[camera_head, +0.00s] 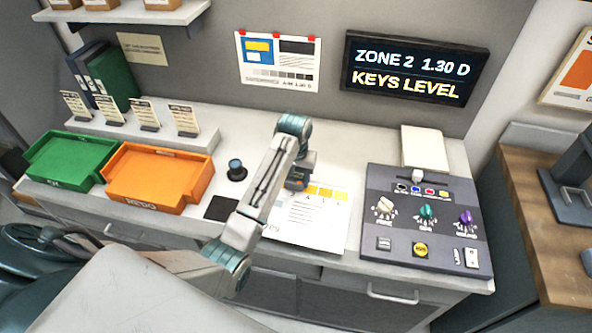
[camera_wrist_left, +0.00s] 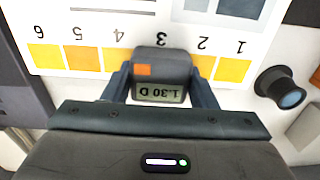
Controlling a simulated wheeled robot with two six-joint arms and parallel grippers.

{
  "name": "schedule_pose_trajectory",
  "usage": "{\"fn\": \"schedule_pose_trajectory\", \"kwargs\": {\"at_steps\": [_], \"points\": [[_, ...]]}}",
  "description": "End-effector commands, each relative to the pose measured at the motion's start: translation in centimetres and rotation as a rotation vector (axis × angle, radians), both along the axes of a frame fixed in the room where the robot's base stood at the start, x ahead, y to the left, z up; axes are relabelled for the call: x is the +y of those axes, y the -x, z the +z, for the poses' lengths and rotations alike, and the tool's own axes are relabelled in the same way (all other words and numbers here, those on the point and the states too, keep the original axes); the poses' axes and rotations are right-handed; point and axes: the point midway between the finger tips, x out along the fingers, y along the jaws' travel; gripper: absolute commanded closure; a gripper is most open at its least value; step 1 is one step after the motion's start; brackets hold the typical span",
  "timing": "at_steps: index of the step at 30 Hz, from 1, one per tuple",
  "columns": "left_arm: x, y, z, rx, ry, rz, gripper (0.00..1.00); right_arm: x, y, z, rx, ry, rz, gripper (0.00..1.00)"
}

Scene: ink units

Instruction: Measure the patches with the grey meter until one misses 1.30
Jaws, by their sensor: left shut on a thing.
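The grey meter (camera_wrist_left: 160,64) is between the fingers of my left gripper (camera_wrist_left: 161,84), which is shut on it. Its display reads 1.30 D, upside down in the left wrist view. The meter covers the place of patch 3 on the white sheet (camera_head: 300,222); I cannot tell whether it touches the paper. Yellow patches 1 (camera_wrist_left: 234,71), 2 (camera_wrist_left: 203,66), 4 (camera_wrist_left: 117,59), 5 (camera_wrist_left: 82,57) and 6 (camera_wrist_left: 46,57) show in a row. In the head view my left gripper (camera_head: 298,182) is at the sheet's upper left. My right gripper is out of view.
A wall screen (camera_head: 415,68) reads ZONE 2 1.30 D, KEYS LEVEL. A green OK tray (camera_head: 70,160) and an orange REDO tray (camera_head: 160,178) stand left. A small dark round object (camera_head: 236,170) stands beside the sheet. A control console (camera_head: 425,240) with coloured knobs is right.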

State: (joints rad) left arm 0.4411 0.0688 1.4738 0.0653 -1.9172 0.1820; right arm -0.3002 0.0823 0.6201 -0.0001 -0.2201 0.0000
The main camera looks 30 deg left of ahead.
Motion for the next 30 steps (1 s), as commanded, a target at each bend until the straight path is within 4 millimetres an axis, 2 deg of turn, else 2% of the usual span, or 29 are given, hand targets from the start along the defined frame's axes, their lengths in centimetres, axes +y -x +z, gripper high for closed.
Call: {"fn": "schedule_pose_trajectory", "kwargs": {"at_steps": [8,30], "points": [[-0.03,-0.02,-0.32,-0.002,0.001,0.0,0.72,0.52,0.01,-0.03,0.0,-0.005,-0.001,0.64],[-0.03,0.03,-0.76,-0.001,0.001,0.0,0.72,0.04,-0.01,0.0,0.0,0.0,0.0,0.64]]}}
